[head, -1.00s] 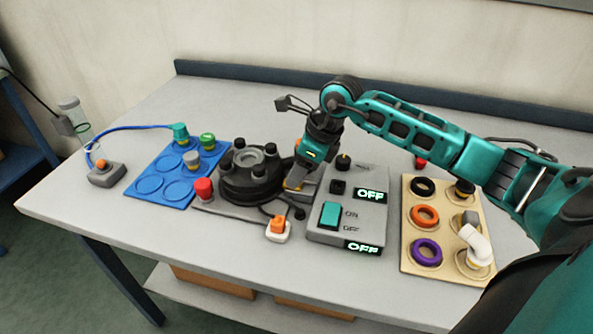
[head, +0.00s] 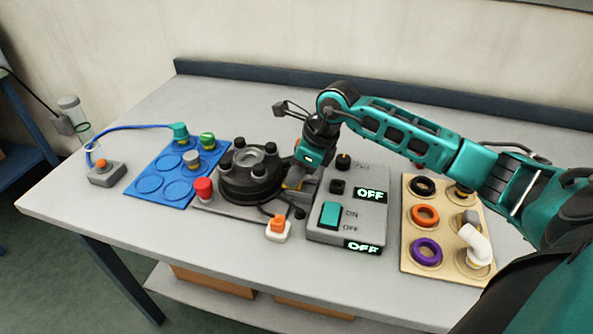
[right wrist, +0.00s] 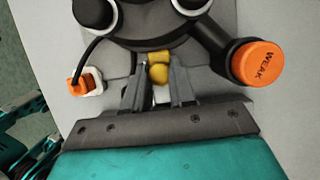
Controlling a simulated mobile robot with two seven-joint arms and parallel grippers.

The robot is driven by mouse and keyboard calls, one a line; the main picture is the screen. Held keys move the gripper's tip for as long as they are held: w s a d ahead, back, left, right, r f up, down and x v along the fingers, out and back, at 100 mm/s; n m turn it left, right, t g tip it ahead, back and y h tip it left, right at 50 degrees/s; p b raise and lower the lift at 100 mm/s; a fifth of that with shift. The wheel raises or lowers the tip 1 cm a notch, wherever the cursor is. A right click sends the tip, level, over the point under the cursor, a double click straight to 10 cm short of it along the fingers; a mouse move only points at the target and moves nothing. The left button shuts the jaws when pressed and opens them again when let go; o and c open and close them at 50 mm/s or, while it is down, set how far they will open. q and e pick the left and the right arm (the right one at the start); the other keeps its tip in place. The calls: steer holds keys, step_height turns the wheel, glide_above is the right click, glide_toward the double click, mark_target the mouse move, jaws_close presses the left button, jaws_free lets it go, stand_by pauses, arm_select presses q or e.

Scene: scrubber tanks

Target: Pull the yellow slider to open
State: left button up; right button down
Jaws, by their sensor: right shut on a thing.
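The yellow slider (right wrist: 159,71) shows in the right wrist view between the two fingers of my right gripper (right wrist: 159,92), beside the round black device (right wrist: 150,18). My right gripper is shut on the slider. In the head view my right gripper (head: 297,183) reaches down between the round black device (head: 250,175) and the grey switch box (head: 348,205); its fingers and the slider are mostly hidden there. My left gripper is not in view.
The grey switch box has a teal rocker (head: 329,215) and displays reading OFF. A blue tray (head: 150,185) lies left, a beige ring board (head: 410,250) right. An orange plug (head: 278,228) sits in front. An orange knob marked WEAK (right wrist: 258,63) is close to my right gripper.

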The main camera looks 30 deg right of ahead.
stand_by(0.3)
steer(key=shift+s+d, duration=0.15)
steer(key=shift+s+d+b, duration=0.35)
steer(key=shift+s+d, duration=0.5)
steer(key=shift+s, duration=0.1)
steer(key=c, duration=1)
jaws_free()
steer(key=shift+s, duration=0.15)
steer(key=shift+o, duration=0.4)
